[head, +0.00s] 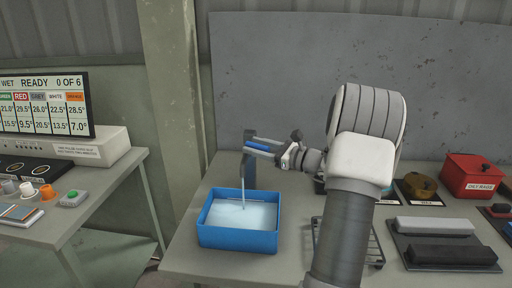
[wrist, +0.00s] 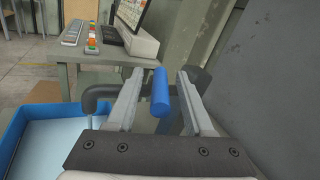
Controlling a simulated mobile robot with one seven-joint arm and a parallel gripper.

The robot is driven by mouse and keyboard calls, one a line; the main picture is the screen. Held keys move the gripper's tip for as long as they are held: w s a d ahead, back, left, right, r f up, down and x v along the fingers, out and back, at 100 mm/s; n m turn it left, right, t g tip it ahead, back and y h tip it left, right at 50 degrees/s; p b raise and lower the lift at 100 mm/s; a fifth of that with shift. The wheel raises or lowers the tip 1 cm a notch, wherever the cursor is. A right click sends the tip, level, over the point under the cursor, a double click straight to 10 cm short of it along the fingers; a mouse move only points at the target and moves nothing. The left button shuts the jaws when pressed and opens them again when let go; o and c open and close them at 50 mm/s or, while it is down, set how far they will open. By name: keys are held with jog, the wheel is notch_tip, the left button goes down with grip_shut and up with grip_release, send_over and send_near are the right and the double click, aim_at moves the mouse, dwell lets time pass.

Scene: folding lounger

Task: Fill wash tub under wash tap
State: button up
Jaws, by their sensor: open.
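The blue wash tub (head: 238,238) stands on the table under the wash tap (head: 249,160). A thin stream of water falls from the spout into it, and pale water (head: 245,214) covers its inside. In the wrist view the tub (wrist: 14,128) shows at the left edge. The tap has a blue lever (head: 258,146). My gripper (head: 268,147) is at the tap. In the wrist view my gripper (wrist: 158,73) is open, with its fingers on either side of the blue lever (wrist: 160,95) and gaps visible. The dark tap pipe (wrist: 98,92) passes behind the fingers.
A wire rack (head: 374,250) is partly hidden by my arm. Grey and black blocks (head: 436,226), a red box (head: 470,177) and a brass-coloured piece (head: 420,186) are at the right. A grey panel (head: 290,60) stands behind. A second table with a display (head: 46,104) is at the left.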

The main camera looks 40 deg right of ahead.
grip_shut()
dwell(0.3)
dwell(1.2)
